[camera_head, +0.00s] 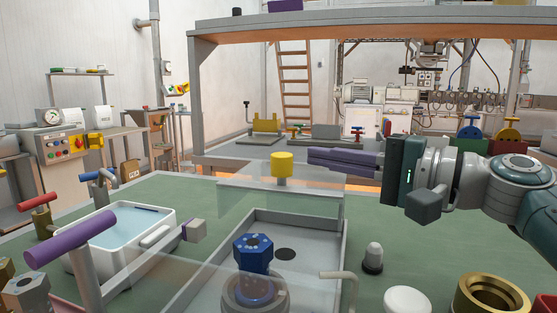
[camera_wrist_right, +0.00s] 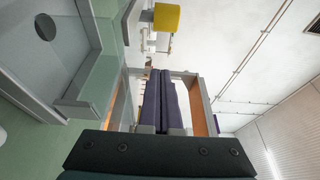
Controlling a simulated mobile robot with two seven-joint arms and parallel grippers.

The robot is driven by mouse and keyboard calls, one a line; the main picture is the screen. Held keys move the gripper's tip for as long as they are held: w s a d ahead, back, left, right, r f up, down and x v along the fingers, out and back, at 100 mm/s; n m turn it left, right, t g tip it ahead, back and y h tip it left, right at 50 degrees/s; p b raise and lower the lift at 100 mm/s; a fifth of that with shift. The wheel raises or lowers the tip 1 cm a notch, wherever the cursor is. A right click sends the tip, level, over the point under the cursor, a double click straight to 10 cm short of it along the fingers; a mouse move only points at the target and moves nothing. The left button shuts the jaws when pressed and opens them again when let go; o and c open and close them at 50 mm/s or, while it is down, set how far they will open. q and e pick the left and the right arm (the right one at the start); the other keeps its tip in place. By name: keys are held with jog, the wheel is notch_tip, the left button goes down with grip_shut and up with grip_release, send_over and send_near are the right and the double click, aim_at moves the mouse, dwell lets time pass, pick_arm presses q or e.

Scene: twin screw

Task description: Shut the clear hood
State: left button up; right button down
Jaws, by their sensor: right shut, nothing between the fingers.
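The clear hood (camera_head: 235,201) is a see-through cover with a yellow knob (camera_head: 282,165) on a grey stem at its top. It stands at the far end of a grey-walled basin (camera_head: 345,232); its exact tilt is hard to tell. The knob also shows in the right wrist view (camera_wrist_right: 167,17), at the top. My right gripper (camera_head: 312,157) has its purple fingers shut together and empty. Its tips are just right of the knob and apart from it. The fingers also show in the right wrist view (camera_wrist_right: 160,75). My left gripper is not in view.
A blue hexagonal part (camera_head: 253,253) stands in the basin. A white tub (camera_head: 120,232) and a purple T-handle (camera_head: 70,236) are at left. A grey-black knob (camera_head: 373,257), a white disc (camera_head: 407,300) and a brass ring (camera_head: 490,296) are at right. A shelf frame (camera_head: 192,95) stands behind.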

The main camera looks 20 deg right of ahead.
aim_at(303, 182)
jog(key=x, duration=0.3)
jog(key=s+p, duration=0.1)
jog(key=s+a, duration=0.1)
jog(key=shift+s+a+p, duration=0.3)
jog(key=shift+s+p, duration=0.05)
jog(key=shift+p, duration=0.05)
jog(key=shift+s+a, duration=0.25)
jog(key=shift+s, duration=0.1)
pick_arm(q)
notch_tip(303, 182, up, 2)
pick_arm(e)
jog(key=shift+s, duration=0.1)
